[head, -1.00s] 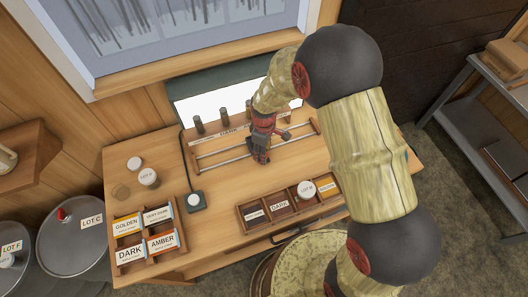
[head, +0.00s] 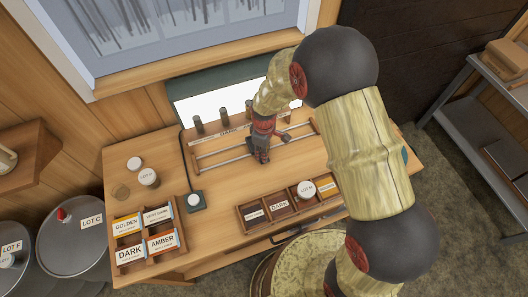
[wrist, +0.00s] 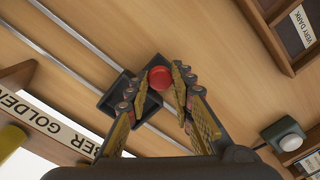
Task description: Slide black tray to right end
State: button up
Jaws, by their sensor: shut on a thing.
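The black tray (wrist: 117,88) sits on two parallel metal rails in the wrist view, with a round red piece (wrist: 160,79) at its edge. My gripper (wrist: 158,84) has its fingers closed in on both sides of this red piece, over the tray. In the head view my gripper (head: 262,156) points down at the rails (head: 222,160), near their middle. My gripper hides most of the tray there. The rails run on to a right end (head: 315,126), beyond my gripper.
Dark sample vials (head: 198,128) and a label strip stand behind the rails. A small dark box with a white button (head: 195,200) sits front left. A compartment rack (head: 243,222) lies in front. A label rack (head: 149,252) and white-lidded jar (head: 148,177) are at left.

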grip_shut()
jog(key=shift+d, duration=0.15)
jog(key=w+d, duration=0.2)
jog(key=d, duration=0.4)
jog(key=w+d+b, duration=0.1)
jog(key=d, duration=0.6)
jog(key=w+d, duration=0.2)
jog(key=d, duration=0.4)
jog(key=shift+w+d, duration=0.15)
jog(key=shift+w, duration=0.15)
jog(key=shift+o, duration=2.4)
grip_release()
jog(key=shift+o, duration=1.3)
jog(key=shift+d, duration=0.2)
jog(key=shift+o, duration=0.9)
jog(key=shift+a, duration=0.1)
